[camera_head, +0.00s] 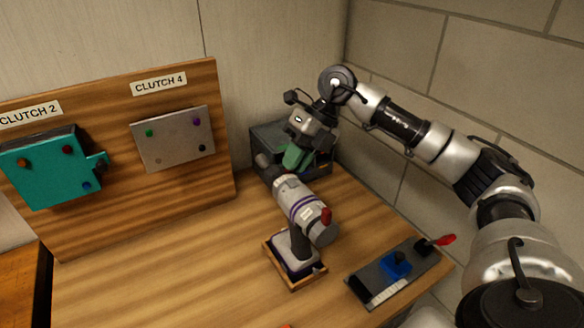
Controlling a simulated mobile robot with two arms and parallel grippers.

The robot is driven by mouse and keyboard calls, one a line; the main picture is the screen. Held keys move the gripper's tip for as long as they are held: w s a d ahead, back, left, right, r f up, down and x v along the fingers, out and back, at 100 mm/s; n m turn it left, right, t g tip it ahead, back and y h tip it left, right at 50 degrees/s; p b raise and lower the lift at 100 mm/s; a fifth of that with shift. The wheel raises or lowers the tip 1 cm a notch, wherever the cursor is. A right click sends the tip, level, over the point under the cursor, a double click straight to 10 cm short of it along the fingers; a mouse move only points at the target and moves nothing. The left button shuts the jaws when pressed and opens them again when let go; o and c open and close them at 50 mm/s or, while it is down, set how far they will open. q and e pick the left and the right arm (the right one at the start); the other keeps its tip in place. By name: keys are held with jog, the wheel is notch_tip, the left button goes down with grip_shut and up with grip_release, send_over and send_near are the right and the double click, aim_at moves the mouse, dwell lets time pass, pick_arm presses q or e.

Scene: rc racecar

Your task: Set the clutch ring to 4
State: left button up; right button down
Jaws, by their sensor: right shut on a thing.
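A grey drill (303,208) with purple bands and a red part at its rear stands upright in a wooden-edged holder (294,275) on the table. Its dark front end points up and away from me. My right gripper (292,165), with green fingers, comes down from above and is shut at that front end, where the clutch ring sits. The fingers and the tilt hide most of the ring, and I cannot read its number. My left gripper is not in view.
A wooden board (112,205) at the left carries a teal panel (45,180) under "CLUTCH 2" and a metal plate (172,140) under "CLUTCH 4". A dark box (265,137) stands behind the gripper. A dark tray (372,286) with a blue block lies at the right.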

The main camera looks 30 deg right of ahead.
jog(key=shift+d+f+y+b, duration=0.2)
jog(key=shift+y+b, duration=0.1)
jog(key=shift+y, duration=0.1)
jog(key=c, duration=1.2)
grip_release()
jog(key=shift+o, duration=0.2)
jog(key=b+v, duration=0.1)
jog(key=v, duration=1)
jog(key=shift+f, duration=0.1)
